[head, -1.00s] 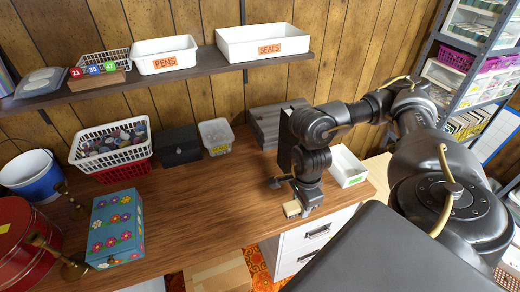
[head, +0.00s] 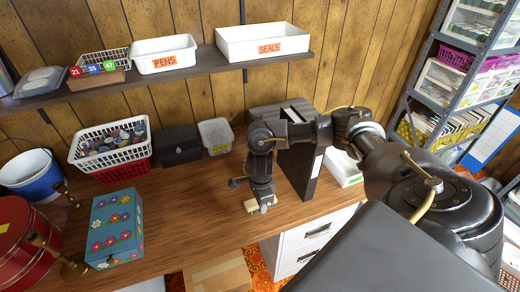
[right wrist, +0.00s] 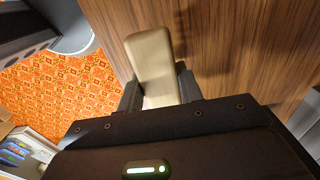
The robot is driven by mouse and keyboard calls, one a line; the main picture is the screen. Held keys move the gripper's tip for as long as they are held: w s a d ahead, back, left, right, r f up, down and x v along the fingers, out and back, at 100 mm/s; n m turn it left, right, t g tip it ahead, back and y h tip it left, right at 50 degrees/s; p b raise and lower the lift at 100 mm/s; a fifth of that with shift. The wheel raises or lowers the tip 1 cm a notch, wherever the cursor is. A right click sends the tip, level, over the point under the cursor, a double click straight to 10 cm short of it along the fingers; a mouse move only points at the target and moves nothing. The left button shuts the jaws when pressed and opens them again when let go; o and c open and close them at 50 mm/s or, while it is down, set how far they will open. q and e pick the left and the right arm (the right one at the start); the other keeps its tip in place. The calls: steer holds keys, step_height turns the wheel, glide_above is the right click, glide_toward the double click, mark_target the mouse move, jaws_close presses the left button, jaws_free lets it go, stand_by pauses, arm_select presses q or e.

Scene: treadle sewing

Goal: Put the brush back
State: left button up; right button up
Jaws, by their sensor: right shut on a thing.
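The brush shows as a pale beige block-like piece (right wrist: 150,52) in the right wrist view, and as a small pale piece (head: 251,206) in the head view. My right gripper (head: 261,205) is shut on it above the wooden desk (head: 190,235), near the front edge. In the right wrist view, the two dark fingers of my right gripper (right wrist: 158,92) press on its sides. No bristles can be made out. I cannot tell how far it is above the desk. My left gripper is not in view.
A white tray (head: 343,166) and a tall dark file (head: 304,172) stand right of my gripper. A flowered box (head: 115,228), white basket (head: 82,153), black box (head: 178,146) and clear tub (head: 216,135) stand left and behind. The desk's middle is clear. A shelf (head: 200,70) runs above.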

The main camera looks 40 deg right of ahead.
step_height(320, 180, down, 3)
steer(key=shift+w+f, duration=0.1)
steer(key=shift+f, duration=0.05)
steer(key=shift+f, duration=0.2)
steer(key=o, duration=1)
steer(key=shift+c, duration=0.2)
steer(key=shift+r, duration=0.1)
steer(key=shift+r, duration=0.1)
steer(key=shift+r, duration=0.25)
step_height(320, 180, up, 12)
steer(key=shift+f+p, duration=0.2)
steer(key=shift+p, duration=0.4)
